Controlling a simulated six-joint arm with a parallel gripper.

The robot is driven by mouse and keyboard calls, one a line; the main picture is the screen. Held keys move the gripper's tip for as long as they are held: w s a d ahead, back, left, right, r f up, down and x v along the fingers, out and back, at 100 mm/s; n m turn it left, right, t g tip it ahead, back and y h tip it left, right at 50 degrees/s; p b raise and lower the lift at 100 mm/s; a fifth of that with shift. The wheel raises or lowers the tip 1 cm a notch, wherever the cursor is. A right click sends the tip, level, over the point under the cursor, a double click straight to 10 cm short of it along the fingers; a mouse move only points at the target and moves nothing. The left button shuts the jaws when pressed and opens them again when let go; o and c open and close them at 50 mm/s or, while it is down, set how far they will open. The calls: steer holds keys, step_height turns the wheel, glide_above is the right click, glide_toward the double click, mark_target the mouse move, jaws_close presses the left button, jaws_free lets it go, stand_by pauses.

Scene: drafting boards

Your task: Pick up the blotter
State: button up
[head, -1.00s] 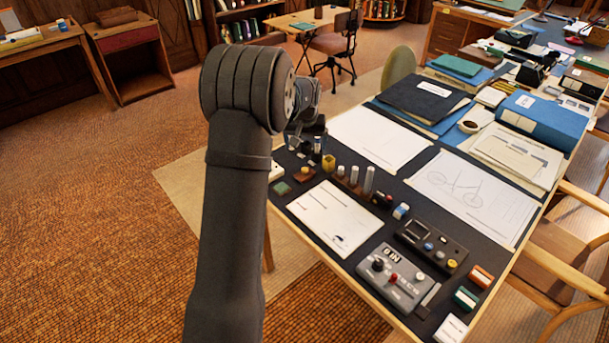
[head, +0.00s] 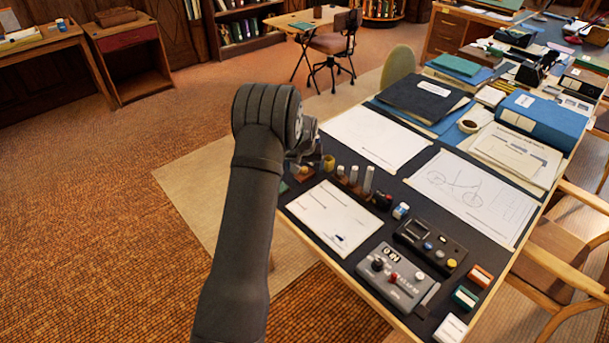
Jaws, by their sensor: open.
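My gripper (head: 309,157) is low over the left edge of the desk, largely hidden behind my own wrist and forearm. What shows of it is small and dark; it is open, and I see nothing held in it. A small brown block (head: 305,173) sits just below it, and a green block (head: 284,187) is partly covered by my arm. I cannot tell for certain which object is the blotter; either small block could be it. Whether the gripper touches anything is hidden.
A yellow piece (head: 328,163) and upright cylinders (head: 368,180) stand close right of the gripper. A white sheet (head: 335,217), a grey control box (head: 395,277) and a black device (head: 430,243) lie nearer. Folders and a blue binder (head: 540,120) fill the back right.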

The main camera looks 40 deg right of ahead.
steer(key=shift+x, duration=1.35)
steer(key=shift+c, duration=0.4)
steer(key=c, duration=1.5)
